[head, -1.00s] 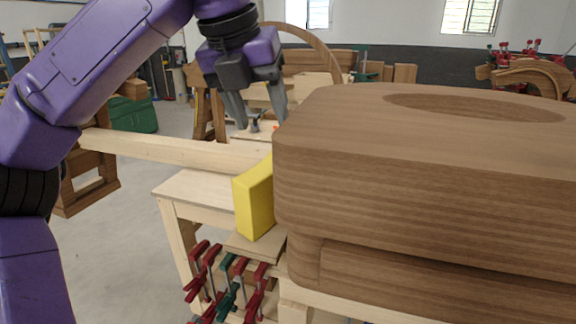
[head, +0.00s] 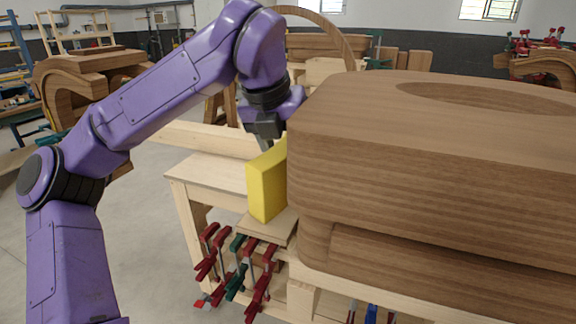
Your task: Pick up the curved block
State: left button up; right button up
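A yellow block (head: 267,185) stands upright on a small wooden board (head: 268,226) at the left end of a large brown wooden form (head: 430,170). Its top edge slopes, and its right side is hidden by the form. My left gripper (head: 268,146) points down at the block's upper edge, at its far side. Its fingertips are mostly hidden behind the block, so I cannot tell how far apart they are or whether they touch it. My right gripper is not in view.
The brown form fills the right side, close to my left gripper. A pale wooden table (head: 215,182) is left of the block. Several red and green clamps (head: 236,268) hang below the board. Open floor lies at the left.

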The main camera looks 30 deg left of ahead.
pick_arm(q)
jog(key=c, duration=0.9)
grip_shut()
